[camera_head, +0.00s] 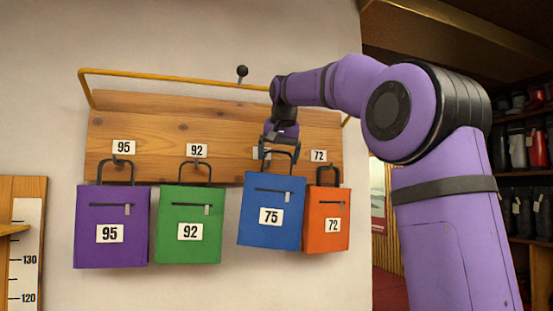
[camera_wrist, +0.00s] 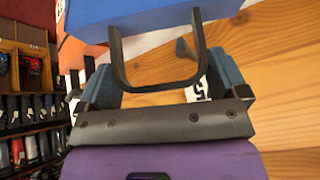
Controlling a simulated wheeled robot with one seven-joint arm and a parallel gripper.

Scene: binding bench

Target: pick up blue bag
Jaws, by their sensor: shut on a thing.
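The blue bag (camera_head: 271,211) has a white 75 label and a black handle. It hangs slightly tilted below my gripper (camera_head: 281,143), in front of the wooden board, and overlaps the left edge of the orange bag. My gripper is shut on its handle. In the wrist view the dark handle (camera_wrist: 158,85) spans between the two fingers of my gripper (camera_wrist: 165,78), with the blue bag (camera_wrist: 145,12) at the top edge. A dark hook end (camera_wrist: 185,50) shows within the handle loop. I cannot tell whether the handle is clear of the hook.
The purple bag (camera_head: 111,252), green bag (camera_head: 188,252) and orange bag (camera_head: 327,245) hang from the wooden board (camera_head: 225,130). A yellow rail (camera_head: 170,78) runs above it. A measuring scale (camera_head: 26,260) stands at left. Shelves (camera_head: 515,170) stand at right.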

